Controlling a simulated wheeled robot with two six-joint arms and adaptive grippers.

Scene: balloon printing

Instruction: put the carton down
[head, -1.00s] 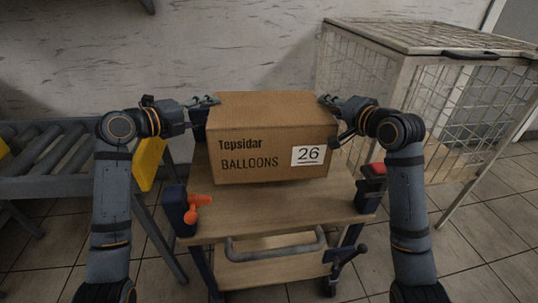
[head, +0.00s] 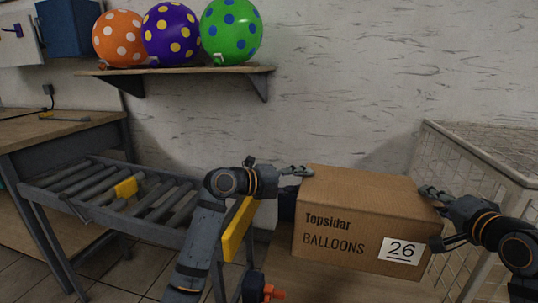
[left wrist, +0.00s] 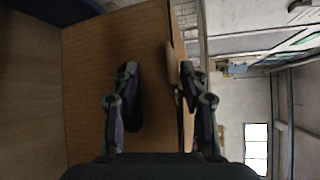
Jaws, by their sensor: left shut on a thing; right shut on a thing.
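A roller conveyor (head: 165,205) with yellow parts stands at left, beside a workbench (head: 60,130). A wall shelf (head: 185,71) holds orange, purple and green dotted balloons. A wire cage (head: 455,160) stands close on the right. An orange knob (head: 273,292) shows at the cart's left corner.

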